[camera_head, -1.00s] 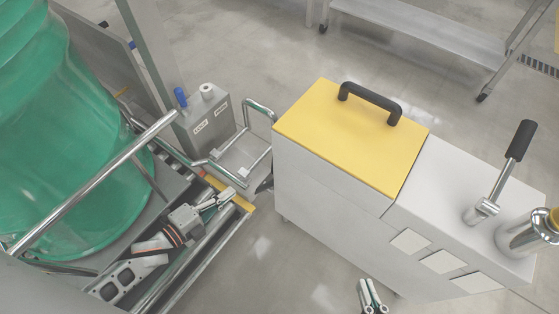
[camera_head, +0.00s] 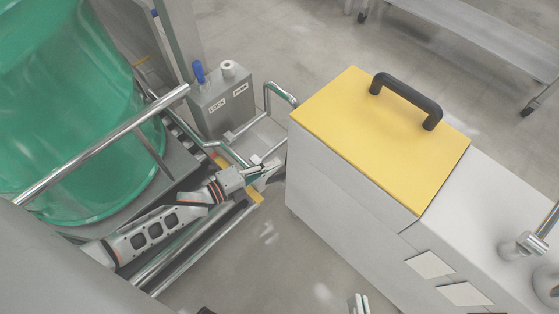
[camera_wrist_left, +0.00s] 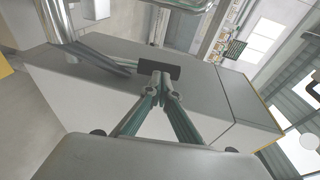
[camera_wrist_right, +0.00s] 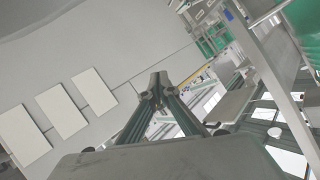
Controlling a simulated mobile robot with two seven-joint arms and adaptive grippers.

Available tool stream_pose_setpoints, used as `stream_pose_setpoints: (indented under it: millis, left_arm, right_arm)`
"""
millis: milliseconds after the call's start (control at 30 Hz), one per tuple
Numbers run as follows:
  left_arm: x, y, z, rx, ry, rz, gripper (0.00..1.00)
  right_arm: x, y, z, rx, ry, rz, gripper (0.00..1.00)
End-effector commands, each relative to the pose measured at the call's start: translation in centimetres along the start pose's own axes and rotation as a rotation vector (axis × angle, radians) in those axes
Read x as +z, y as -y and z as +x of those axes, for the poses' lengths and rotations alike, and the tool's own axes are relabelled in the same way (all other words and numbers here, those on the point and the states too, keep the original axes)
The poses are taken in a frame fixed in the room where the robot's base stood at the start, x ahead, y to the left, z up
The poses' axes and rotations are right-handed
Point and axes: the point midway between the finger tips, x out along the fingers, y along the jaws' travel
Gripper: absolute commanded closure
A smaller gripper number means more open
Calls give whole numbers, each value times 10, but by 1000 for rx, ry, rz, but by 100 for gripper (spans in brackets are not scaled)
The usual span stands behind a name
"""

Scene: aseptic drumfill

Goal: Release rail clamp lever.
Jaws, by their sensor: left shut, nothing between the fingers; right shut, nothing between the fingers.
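My left gripper (camera_head: 274,166) is shut and empty, low between the drum frame and the side of the white cabinet. In the left wrist view its fingertips (camera_wrist_left: 163,82) are together just below a short black bar (camera_wrist_left: 158,66), seen against a grey panel. I cannot tell whether they touch it, or whether this bar is the rail clamp lever. A grey box (camera_head: 222,103) labelled LOCK carries a blue knob (camera_head: 198,72) and a white one. My right gripper (camera_head: 359,304) is shut and empty at the bottom edge; the right wrist view shows its closed fingertips (camera_wrist_right: 158,88).
The white cabinet with a yellow lid (camera_head: 385,135) and black handle (camera_head: 407,97) stands right of my left gripper. A green drum (camera_head: 70,110) sits behind a steel rail (camera_head: 110,143) at left. Bent tubes (camera_head: 278,93) stand beside the box. Open floor lies below.

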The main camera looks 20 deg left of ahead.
Motion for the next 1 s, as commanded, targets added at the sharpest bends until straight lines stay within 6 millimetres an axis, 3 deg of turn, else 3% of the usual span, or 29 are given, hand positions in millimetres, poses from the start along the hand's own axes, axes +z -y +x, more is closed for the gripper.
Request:
stream_pose_setpoints:
  millis: [200, 667, 767, 933, 967, 1000]
  left_arm:
    - [-1, -2, 20, 2, 0, -3, 100]
    - [0, 2, 24, 3, 0, -1, 100]
    - [1, 8, 31, 21, -3, -2, 100]
    - [9, 27, 52, 88, 0, -7, 100]
    - [11, 26, 60, 103, 1, -10, 100]
    - [10, 12, 65, 115, 1, -20, 100]
  right_arm:
    - [4, 6, 1, -6, -5, 61, 100]
    - [-1, 8, 1, -10, -17, 66, 100]
    - [-10, 7, 1, -9, -25, 10, 100]
    - [-32, -20, -4, 31, -4, -244, 100]
    - [-31, -23, -5, 36, 3, -266, 100]
    - [-18, -22, -4, 33, 19, -230, 100]
